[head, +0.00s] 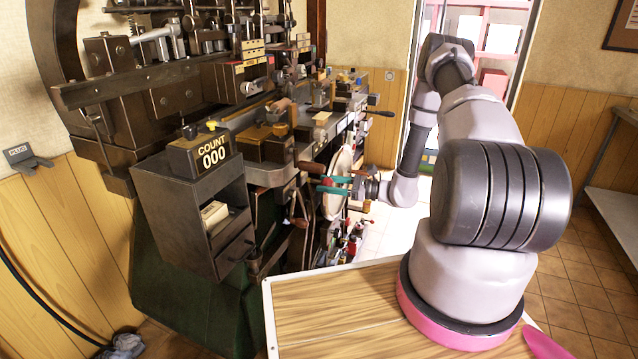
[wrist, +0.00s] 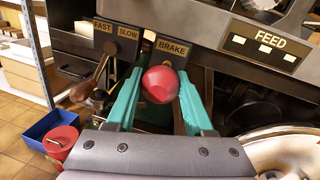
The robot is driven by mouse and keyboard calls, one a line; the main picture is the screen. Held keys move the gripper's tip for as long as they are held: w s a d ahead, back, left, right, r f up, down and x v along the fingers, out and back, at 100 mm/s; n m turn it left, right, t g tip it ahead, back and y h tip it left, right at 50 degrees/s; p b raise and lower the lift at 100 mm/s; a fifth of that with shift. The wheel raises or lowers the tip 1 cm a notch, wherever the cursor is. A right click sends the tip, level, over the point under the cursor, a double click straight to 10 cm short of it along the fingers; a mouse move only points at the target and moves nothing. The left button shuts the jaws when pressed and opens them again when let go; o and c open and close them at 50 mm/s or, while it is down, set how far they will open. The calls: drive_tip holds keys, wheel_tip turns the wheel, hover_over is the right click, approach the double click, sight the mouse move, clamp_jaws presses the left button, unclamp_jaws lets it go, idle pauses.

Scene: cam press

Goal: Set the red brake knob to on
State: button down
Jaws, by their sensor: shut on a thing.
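The red brake knob (wrist: 160,84) is a round ball in the middle of the wrist view, just below the plate marked BRAKE (wrist: 172,48). My gripper (wrist: 158,95) has its two teal fingers on either side of the knob and is shut on it. The knob's lever is mostly hidden behind the ball and fingers. In the head view my gripper (head: 334,184) reaches left to the side of the press (head: 210,230), where the knob is too small to make out surely. No on or off marking is readable.
A FEED panel (wrist: 262,45) is at upper right, with a pale wheel (wrist: 285,150) below. A blue bin (wrist: 50,128) and red container (wrist: 62,141) lie lower left.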

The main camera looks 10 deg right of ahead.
drive_tip(key=shift+s+d+f, duration=0.1)
drive_tip(key=shift+d, duration=0.1)
drive_tip(key=shift+c, duration=1.4)
unclamp_jaws()
drive_tip(key=v, duration=1.1)
